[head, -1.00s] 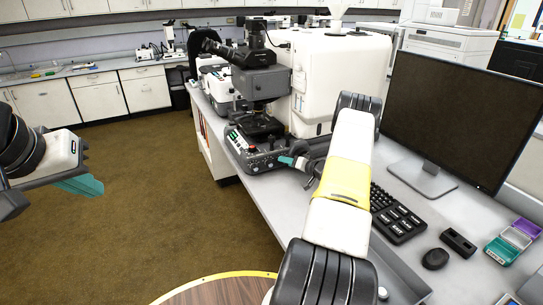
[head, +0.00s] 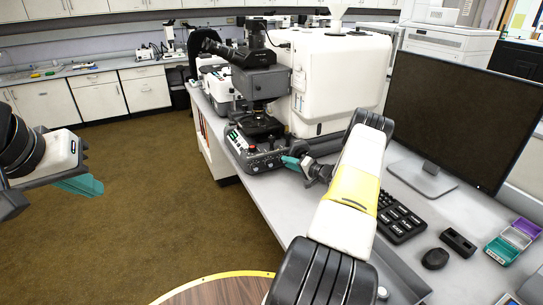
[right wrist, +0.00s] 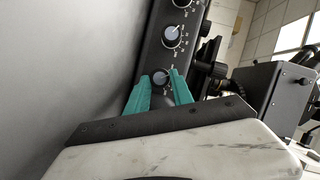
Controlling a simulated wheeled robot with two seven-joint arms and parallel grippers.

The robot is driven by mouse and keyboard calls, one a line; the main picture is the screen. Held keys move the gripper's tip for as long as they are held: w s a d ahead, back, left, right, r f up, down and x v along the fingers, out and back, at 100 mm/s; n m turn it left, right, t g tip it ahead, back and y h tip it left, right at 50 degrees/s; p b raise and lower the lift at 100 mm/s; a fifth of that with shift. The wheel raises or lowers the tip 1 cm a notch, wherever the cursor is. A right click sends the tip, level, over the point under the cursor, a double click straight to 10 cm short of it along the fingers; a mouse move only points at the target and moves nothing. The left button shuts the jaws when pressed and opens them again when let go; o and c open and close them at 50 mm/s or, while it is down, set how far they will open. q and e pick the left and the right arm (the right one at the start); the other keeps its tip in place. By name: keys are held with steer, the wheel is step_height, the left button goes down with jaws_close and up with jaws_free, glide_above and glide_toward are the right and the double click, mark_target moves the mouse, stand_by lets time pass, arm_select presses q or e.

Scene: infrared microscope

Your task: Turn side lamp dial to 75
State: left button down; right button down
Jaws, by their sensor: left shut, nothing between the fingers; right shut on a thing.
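The microscope (head: 262,85) stands on the bench, with a dark control panel (head: 268,160) at its base. In the right wrist view the panel carries a row of round dials with pale faces. My right gripper (right wrist: 162,82) has its teal fingers on both sides of the end dial (right wrist: 161,77), shut on it. A second dial (right wrist: 171,36) and a third (right wrist: 182,4) sit further along the panel. The dial markings are too small to read. In the head view the gripper hides the held dial. My left gripper (head: 85,185) is shut and empty, over the floor.
A large white housing (head: 340,80) stands behind the microscope. A monitor (head: 460,120), keyboard (head: 400,218) and mouse (head: 435,258) are to the right of my right arm. Black knobs (right wrist: 208,68) stick out beside the panel in the right wrist view. The floor at left is open.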

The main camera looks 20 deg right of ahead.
steer(key=shift+m, duration=0.4)
steer(key=c, duration=1.1)
jaws_free()
steer(key=shift+v, duration=3.9)
steer(key=shift+d+f, duration=0.15)
